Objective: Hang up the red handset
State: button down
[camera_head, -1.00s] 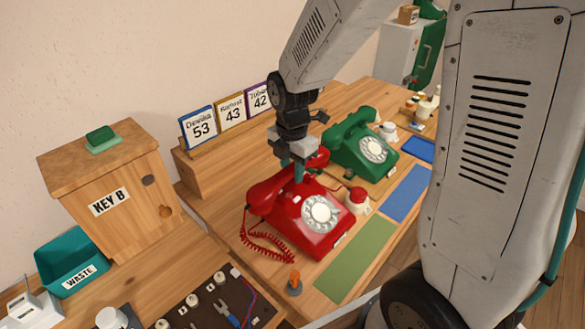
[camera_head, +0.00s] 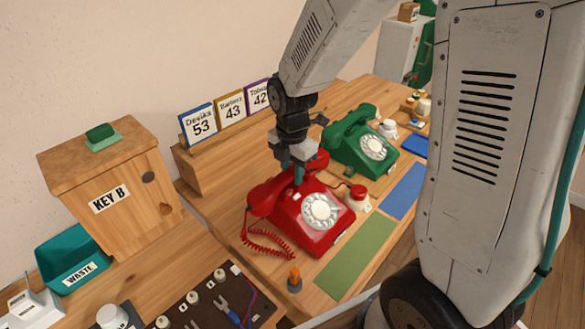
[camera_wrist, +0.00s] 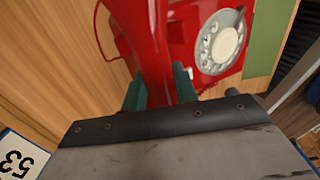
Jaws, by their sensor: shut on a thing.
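The red phone (camera_head: 318,225) stands on the wooden table with its dial facing the front right. Its red handset (camera_head: 264,196) lies along the top of the phone, at or very near the cradle; the arm hides whether it is fully seated. My gripper (camera_head: 300,178) points down over the phone and is shut on the middle of the handset. In the wrist view the two green fingers (camera_wrist: 160,88) stand on either side of the red handset (camera_wrist: 148,45), with the phone's dial (camera_wrist: 220,42) to the right.
A green phone (camera_head: 358,140) stands behind to the right. A red-topped button (camera_head: 357,197) is close beside the red phone. Name cards (camera_head: 231,108) stand on a wooden block at the back. A coiled red cord (camera_head: 266,240) hangs at the phone's left. The green mat (camera_head: 356,256) is clear.

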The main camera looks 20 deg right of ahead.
jog(key=shift+f, duration=0.25)
jog(key=c, duration=1)
grip_release()
jog(key=shift+r, duration=0.1)
notch_tip(320, 180, up, 8)
jog(key=shift+f, duration=0.2)
